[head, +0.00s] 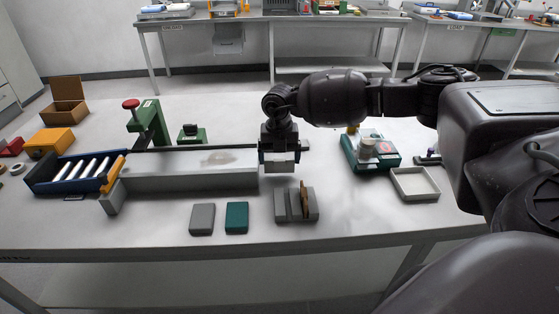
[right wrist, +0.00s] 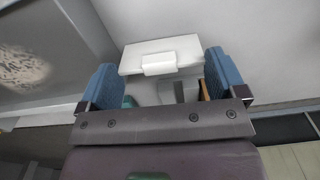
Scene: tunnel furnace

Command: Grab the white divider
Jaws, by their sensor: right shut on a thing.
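The white divider (right wrist: 185,50) is a flat white plate with a small raised block on it. In the right wrist view it lies between the blue finger pads of my right gripper (right wrist: 160,78). In the head view, my right gripper (head: 280,153) is shut on the divider (head: 281,168), which shows just below the fingers. The gripper is at the right end of the long grey furnace (head: 190,180), above the table and behind the slotted grey holder (head: 282,207). My left gripper is out of view.
The grey holder has an orange-brown plate (head: 304,197) in it. A grey block (head: 202,219) and a green block (head: 237,217) lie to its left. A green box (head: 350,159) and a white tray (head: 415,184) stand to the right. A blue roller rack (head: 45,186) is at left.

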